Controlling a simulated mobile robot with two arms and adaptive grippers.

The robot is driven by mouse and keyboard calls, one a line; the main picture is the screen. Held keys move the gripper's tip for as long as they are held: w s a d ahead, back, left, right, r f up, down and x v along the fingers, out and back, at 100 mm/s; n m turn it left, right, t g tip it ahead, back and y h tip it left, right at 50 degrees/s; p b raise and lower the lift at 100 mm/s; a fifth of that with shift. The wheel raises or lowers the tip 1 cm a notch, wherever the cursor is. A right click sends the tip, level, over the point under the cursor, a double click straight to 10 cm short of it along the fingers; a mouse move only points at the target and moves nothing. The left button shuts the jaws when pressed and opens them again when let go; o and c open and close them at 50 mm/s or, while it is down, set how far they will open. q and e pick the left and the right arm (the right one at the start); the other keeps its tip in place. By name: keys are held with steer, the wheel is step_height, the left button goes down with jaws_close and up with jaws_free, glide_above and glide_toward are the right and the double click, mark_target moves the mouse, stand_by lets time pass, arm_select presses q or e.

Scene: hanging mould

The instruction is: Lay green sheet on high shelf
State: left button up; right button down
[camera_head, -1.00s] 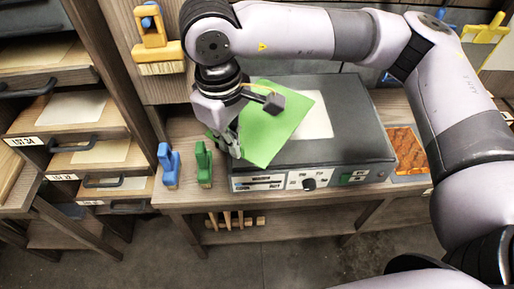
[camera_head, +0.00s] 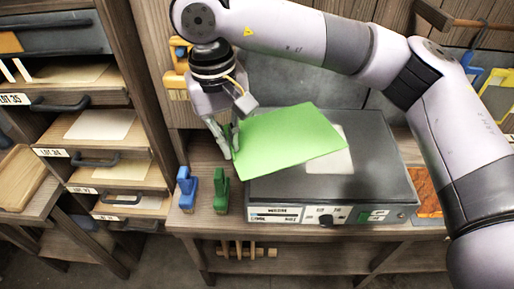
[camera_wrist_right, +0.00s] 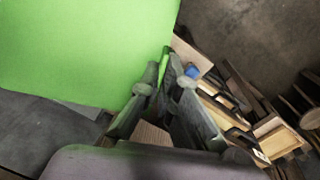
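The green sheet (camera_head: 292,140) is held at its left edge by my right gripper (camera_head: 230,143). It reaches out to the right, above the dark box-shaped machine on the bench. The right wrist view shows the sheet (camera_wrist_right: 75,50) filling the upper left, with a corner between the closed fingers of the gripper (camera_wrist_right: 166,75). I cannot tell which level is the high shelf. My left gripper is not in view.
The dark machine (camera_head: 380,165) with a pale sheet (camera_head: 334,160) on top stands on the wooden bench (camera_head: 205,222). Lower shelves (camera_head: 100,125) hold pale sheets. Tools hang on the back wall.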

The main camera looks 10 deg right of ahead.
steer(key=w+a+m, duration=0.2)
steer(key=w+a, duration=0.1)
steer(key=s+d+f, duration=0.3)
steer(key=d+f, duration=0.2)
steer(key=d, duration=0.4)
steer(key=s+d+f, duration=0.3)
steer(key=d+f, duration=0.2)
steer(key=d, duration=0.4)
steer(key=shift+s+d, duration=0.25)
steer(key=shift+d, duration=0.15)
